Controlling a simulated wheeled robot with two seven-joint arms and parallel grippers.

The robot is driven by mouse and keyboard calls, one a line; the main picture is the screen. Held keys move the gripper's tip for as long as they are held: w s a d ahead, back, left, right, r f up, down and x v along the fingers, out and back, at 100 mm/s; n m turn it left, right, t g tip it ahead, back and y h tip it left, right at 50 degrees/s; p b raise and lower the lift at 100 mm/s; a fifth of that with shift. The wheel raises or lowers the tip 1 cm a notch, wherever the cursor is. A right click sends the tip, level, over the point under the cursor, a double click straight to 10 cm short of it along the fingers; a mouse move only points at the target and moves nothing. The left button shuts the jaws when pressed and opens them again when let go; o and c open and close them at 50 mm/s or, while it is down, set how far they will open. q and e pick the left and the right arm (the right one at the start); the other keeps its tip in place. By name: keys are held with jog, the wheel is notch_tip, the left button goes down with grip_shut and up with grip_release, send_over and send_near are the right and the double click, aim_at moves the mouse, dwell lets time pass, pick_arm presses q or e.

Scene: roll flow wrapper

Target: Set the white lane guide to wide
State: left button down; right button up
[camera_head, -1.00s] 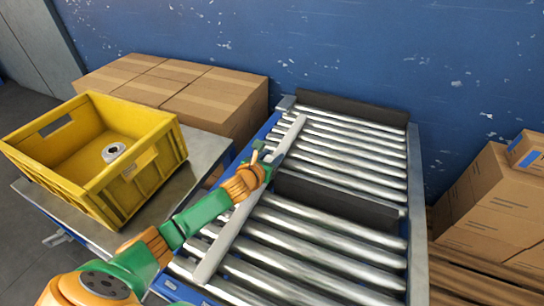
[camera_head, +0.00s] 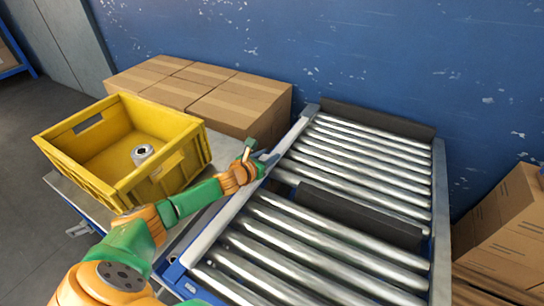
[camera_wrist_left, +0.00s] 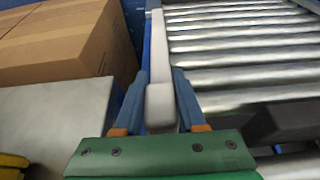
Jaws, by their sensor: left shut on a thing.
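The white lane guide (camera_head: 228,210) is a long pale bar along the left edge of the roller bed (camera_head: 350,165) in the head view. In the left wrist view the guide (camera_wrist_left: 157,50) runs away from me beside the blue side frame, with a pale block (camera_wrist_left: 160,103) at its near part. My left gripper (camera_head: 267,158) reaches over the left frame at about mid-length of the guide. Its blue fingers (camera_wrist_left: 160,95) stand on both sides of the block and are shut on it. The gripper hides part of the guide. My right gripper is not in view.
A yellow crate (camera_head: 175,180) holding a small metal roll (camera_head: 143,153) stands on a grey table to the left. Cardboard boxes (camera_head: 240,105) stand behind it, and more boxes (camera_head: 500,225) at the right. A dark bar (camera_head: 360,213) crosses the rollers, which are otherwise clear.

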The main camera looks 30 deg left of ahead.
pick_arm(q)
jog(key=shift+a+r, duration=0.1)
jog(key=shift+a, duration=0.05)
jog(key=c, duration=0.8)
grip_release()
jog(key=o, duration=0.3)
jog(key=shift+a, duration=0.2)
jog(key=shift+d, duration=0.1)
jog(key=shift+s, duration=0.2)
jog(key=p+v, duration=0.1)
jog(key=v, duration=0.5)
jog(key=shift+s+r+p, duration=0.15)
jog(key=shift+s+p, duration=0.25)
